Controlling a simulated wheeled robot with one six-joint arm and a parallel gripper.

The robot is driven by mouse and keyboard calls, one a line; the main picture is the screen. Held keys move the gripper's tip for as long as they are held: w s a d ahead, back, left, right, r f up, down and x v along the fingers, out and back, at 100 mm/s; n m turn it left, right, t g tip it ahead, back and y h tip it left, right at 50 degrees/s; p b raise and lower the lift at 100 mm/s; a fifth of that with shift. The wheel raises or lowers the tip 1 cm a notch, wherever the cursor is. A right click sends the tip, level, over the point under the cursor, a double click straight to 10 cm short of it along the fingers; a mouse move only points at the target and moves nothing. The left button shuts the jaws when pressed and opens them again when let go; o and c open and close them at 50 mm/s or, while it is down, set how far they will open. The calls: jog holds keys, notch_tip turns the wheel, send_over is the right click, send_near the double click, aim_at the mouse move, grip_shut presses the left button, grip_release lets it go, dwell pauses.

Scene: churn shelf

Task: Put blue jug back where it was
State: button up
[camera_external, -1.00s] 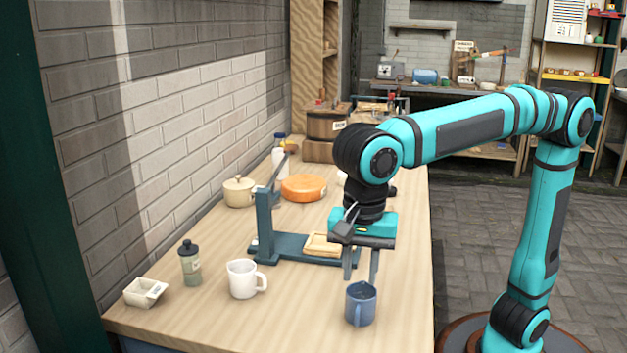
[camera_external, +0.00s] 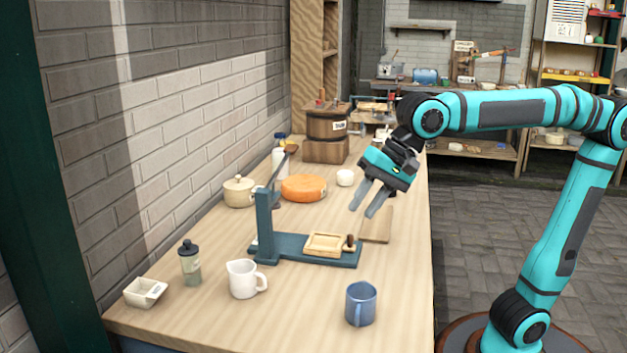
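The blue jug (camera_external: 361,304) stands upright on the wooden table near its front right edge, with its handle towards the front. My gripper (camera_external: 366,204) is open and empty. It is tilted, well above and behind the blue jug, over the area of the blue press stand and a wooden board. Nothing touches the jug.
A white jug (camera_external: 242,279), a grey-green bottle (camera_external: 190,264) and a small white dish (camera_external: 145,292) stand left of the blue jug. Behind are the blue press stand (camera_external: 290,248) with a wooden tray, a wooden board (camera_external: 377,224), an orange cheese wheel (camera_external: 304,188) and a lidded pot (camera_external: 239,191).

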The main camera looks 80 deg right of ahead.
jog(key=s+d+r+n+t+h, duration=0.1)
jog(key=s+d+n+t, duration=0.4)
jog(key=d, duration=0.6)
jog(key=s+d+r+n+t+h, duration=0.1)
jog(key=s+d+r+n+t, duration=0.3)
jog(key=s+d, duration=0.5)
jog(key=d+n+t, duration=0.2)
jog(key=shift+d+n+t+h, duration=0.15)
jog(key=shift+n+t+h, duration=0.15)
jog(key=shift+t+h, duration=0.1)
